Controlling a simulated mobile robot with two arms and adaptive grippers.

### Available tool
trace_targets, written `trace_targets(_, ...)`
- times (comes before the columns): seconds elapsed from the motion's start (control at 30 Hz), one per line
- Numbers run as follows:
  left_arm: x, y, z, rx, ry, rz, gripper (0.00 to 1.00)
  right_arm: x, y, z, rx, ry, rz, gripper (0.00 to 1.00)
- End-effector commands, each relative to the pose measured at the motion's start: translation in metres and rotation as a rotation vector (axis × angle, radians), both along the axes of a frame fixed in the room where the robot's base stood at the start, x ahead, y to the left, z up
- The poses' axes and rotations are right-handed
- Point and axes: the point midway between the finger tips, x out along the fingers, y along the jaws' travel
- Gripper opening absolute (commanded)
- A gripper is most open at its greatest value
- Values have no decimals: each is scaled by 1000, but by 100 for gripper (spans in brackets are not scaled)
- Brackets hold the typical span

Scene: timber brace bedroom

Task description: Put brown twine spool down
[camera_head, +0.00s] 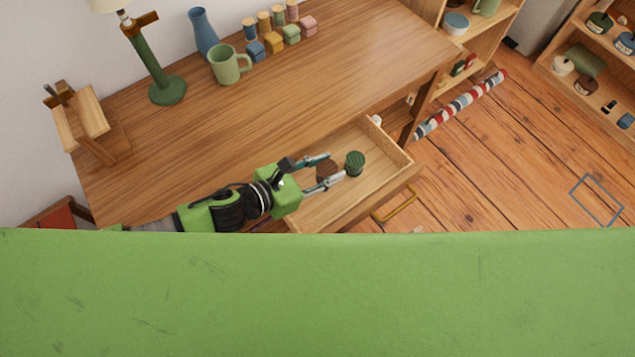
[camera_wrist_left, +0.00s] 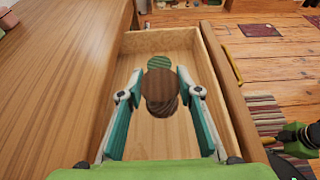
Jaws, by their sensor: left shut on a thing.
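The brown twine spool (camera_head: 326,170) is between the fingers of my left gripper (camera_head: 328,172), inside the outline of the open wooden drawer (camera_head: 392,172). In the left wrist view the spool (camera_wrist_left: 160,88) sits between the two teal finger pads of the gripper (camera_wrist_left: 158,97), which is shut on it. Whether the spool touches the drawer floor I cannot tell. A green spool (camera_head: 355,162) is in the drawer just beyond the brown one; it also shows partly hidden in the left wrist view (camera_wrist_left: 159,62). My right gripper is not in view in the head view.
The desk top (camera_head: 330,70) borders the drawer and has a wide clear area. A green mug (camera_head: 226,66), blue vase (camera_head: 203,32), small coloured blocks and a green lamp (camera_head: 160,80) stand toward its back. A striped roll (camera_head: 460,104) lies on the floor beyond the desk.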

Motion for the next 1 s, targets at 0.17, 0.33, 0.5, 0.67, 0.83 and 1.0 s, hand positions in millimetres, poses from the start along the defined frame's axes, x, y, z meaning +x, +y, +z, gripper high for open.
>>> trace_targets(0.17, -8, 13, -19, 0, 0, 1, 11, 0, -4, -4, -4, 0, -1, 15)
trace_targets(0.33, -12, 20, -28, 0, 2, 2, 11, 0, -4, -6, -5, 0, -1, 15)
trace_targets(0.5, -12, 20, -51, -1, 3, 2, 11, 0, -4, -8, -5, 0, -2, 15)
trace_targets(0.67, -12, 20, -58, -1, -1, 0, 11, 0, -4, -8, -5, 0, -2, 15)
trace_targets(0.83, -12, 20, -58, 0, -1, 0, 11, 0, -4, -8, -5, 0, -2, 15)
trace_targets(1.0, -12, 20, -63, -1, -1, 0, 11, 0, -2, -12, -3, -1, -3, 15)
